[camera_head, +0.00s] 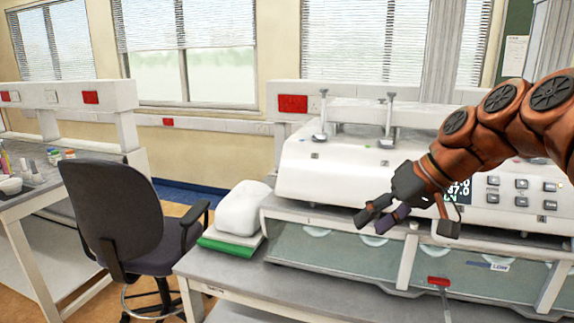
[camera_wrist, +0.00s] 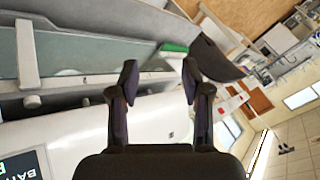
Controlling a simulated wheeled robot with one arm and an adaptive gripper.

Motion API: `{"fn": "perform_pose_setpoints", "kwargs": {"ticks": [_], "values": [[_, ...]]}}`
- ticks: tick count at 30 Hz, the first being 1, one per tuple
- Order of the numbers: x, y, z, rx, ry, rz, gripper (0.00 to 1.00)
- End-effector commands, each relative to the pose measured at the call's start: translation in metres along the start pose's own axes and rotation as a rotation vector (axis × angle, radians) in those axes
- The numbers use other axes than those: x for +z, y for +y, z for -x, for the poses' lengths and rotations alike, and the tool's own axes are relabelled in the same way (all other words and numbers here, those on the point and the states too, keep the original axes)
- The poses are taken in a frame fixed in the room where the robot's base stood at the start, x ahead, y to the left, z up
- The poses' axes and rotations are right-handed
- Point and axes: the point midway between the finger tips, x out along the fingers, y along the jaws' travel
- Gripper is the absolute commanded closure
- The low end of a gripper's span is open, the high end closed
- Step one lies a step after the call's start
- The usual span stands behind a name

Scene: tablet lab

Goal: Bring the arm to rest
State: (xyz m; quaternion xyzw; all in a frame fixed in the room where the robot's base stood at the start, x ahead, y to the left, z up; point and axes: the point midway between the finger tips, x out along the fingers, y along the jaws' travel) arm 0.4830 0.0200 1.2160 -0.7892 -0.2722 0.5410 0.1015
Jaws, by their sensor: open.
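My gripper (camera_head: 405,215) hangs at the end of my orange-brown arm, in front of the white bench machine (camera_head: 330,168). In the wrist view, my gripper (camera_wrist: 160,85) has its two dark fingers spread apart with nothing held between them. The machine's white body (camera_wrist: 75,135) lies behind and below the fingers in that view. The gripper appears in front of the display and upper edge of the machine's glass front (camera_head: 340,255). I cannot tell exactly how far it is from the machine.
A white bundle on a green item (camera_head: 225,243) lies at the bench's left end. A dark office chair (camera_head: 115,215) stands left of the bench (camera_head: 240,290). Another bench (camera_head: 30,190) with small bottles is at far left. Two upright posts (camera_head: 387,120) rise from the machine's top.

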Motion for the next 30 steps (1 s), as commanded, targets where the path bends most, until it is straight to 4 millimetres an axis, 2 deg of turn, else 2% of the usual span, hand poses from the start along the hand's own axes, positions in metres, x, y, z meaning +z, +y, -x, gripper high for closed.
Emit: {"fn": "perform_pose_setpoints", "kwargs": {"ticks": [1, 6, 13, 18, 24, 27, 30], "values": [[0.017, -0.007, -0.01, 0.017, -0.038, -0.011, 0.52], [0.076, -0.018, -0.041, 0.088, -0.154, -0.064, 0.52], [0.164, -0.017, -0.071, 0.212, -0.295, -0.138, 0.52], [0.231, -0.007, -0.084, 0.318, -0.381, -0.19, 0.52], [0.306, 0.009, -0.089, 0.437, -0.464, -0.248, 0.52], [0.332, 0.017, -0.089, 0.482, -0.488, -0.269, 0.52], [0.349, 0.021, -0.089, 0.508, -0.505, -0.283, 0.52]]}}
